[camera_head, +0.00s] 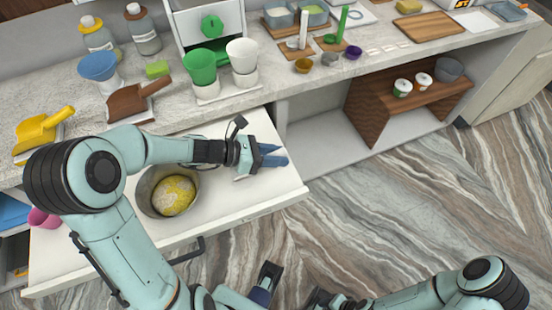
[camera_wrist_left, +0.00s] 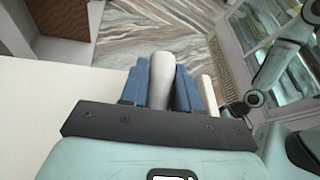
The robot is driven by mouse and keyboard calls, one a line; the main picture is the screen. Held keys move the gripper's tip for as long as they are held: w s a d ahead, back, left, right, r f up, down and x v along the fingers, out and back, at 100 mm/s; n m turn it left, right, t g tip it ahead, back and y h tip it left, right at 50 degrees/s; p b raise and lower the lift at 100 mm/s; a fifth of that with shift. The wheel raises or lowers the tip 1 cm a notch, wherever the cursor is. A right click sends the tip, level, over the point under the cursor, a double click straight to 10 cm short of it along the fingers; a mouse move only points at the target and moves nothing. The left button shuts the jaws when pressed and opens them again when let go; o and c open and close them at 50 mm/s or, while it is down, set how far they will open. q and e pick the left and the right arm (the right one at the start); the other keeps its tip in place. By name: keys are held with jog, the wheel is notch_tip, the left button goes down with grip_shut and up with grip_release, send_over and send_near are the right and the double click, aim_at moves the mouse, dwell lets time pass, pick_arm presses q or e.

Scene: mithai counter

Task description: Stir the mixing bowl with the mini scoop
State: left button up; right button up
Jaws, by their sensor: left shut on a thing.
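The mixing bowl (camera_head: 143,193) is a grey metal bowl standing in the open white drawer, with a yellow mass (camera_head: 175,195) in it. My left arm passes over its rim in the head view. My left gripper (camera_head: 275,155) is to the right of the bowl, above the drawer, apart from the bowl. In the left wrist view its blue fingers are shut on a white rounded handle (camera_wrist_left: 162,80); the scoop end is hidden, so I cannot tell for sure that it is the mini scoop. My right gripper (camera_head: 265,285) is low at the bottom edge, partly cut off.
The drawer (camera_head: 240,205) sticks out from the counter. On the counter stand a brown scoop (camera_head: 130,101), a yellow scoop (camera_head: 38,132), a blue funnel (camera_head: 98,67), and green (camera_head: 200,68) and white (camera_head: 242,55) cups.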

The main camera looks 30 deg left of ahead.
pick_arm(q)
jog(key=shift+f, duration=0.8)
jog(key=shift+f, duration=0.2)
jog(key=o, duration=1)
